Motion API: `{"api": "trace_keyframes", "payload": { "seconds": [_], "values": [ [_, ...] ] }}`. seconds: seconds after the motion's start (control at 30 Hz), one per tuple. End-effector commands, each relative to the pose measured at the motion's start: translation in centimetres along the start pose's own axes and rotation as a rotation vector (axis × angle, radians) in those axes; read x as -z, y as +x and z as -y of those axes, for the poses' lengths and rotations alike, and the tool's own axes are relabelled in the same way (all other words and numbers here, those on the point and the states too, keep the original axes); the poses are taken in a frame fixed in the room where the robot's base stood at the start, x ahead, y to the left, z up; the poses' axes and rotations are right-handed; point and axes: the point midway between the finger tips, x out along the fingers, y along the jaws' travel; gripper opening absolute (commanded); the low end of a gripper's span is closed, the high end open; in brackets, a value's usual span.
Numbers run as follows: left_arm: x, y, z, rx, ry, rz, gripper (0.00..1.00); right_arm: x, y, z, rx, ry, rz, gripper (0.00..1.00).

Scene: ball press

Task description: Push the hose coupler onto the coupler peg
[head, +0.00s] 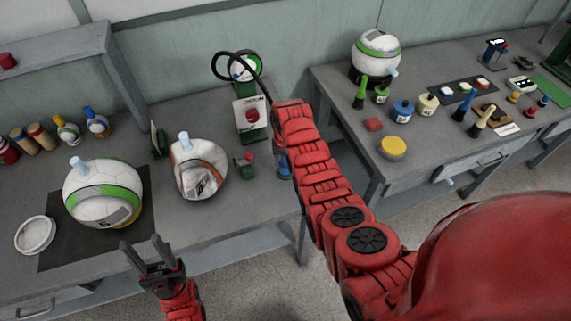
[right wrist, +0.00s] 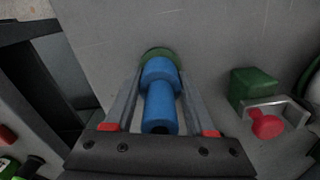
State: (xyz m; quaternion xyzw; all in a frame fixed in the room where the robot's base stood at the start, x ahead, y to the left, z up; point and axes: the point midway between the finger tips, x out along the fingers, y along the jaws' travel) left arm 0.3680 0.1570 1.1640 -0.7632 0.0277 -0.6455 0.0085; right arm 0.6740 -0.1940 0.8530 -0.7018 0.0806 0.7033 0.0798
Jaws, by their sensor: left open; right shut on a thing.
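My right gripper (right wrist: 160,72) is shut on a stepped blue cylinder, which I take for the hose coupler (right wrist: 160,105); its near end has a dark hole. A round green piece (right wrist: 160,54) lies just beyond the fingertips, in line with it. I cannot tell whether the coupler sits on a peg there. In the head view a blue piece (head: 284,165) shows beside my right arm, near the bench's right end; the arm hides the right gripper. A black hose (head: 224,56) loops from the gauge and passes behind that arm. My left gripper (head: 140,242) is open and empty before the bench's front edge.
A green valve block with a red knob (head: 247,163) stands left of the blue piece. A deflated ball (head: 199,170) and a green-striped ball (head: 103,193) are further left. The gauge stand (head: 247,95) is behind. A second bench (head: 330,85) is at right.

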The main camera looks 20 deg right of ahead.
Motion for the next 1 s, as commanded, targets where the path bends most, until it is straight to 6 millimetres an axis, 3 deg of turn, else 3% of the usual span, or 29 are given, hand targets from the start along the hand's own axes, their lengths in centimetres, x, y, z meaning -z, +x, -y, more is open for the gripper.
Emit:
{"api": "trace_keyframes", "payload": {
  "seconds": [0.07, 0.1, 0.27, 0.7, 0.87, 1.0],
  "values": [
    [0.0, -0.2, 0.0, 0.0, 0.0, 0.0, 0.5, 0.0, 0.3, 0.0, 0.0, 0.0, 0.0, 0.0],
    [0.0, -0.1, 0.0, 0.0, 0.0, 0.0, 0.5, 0.0, 0.2, 0.0, 0.0, 0.0, 0.0, 0.6],
    [0.0, -0.1, 0.0, 0.0, 0.0, 0.0, 0.5, 0.0, 0.2, 0.0, 0.0, 0.0, 0.0, 0.89],
    [-0.1, -0.4, 0.0, 0.0, 0.0, 0.0, 0.5, 0.0, -0.3, 0.0, 0.0, 0.0, 0.0, 0.9],
    [-0.2, -1.1, -0.1, 0.0, 0.0, 0.0, 0.5, 0.1, -2.0, 0.0, 0.001, -0.001, -0.002, 0.9],
    [-0.4, -2.2, -0.1, 0.0, 0.0, 0.0, 0.5, 0.2, -4.8, 0.1, 0.002, -0.001, -0.008, 0.9]
  ]
}}
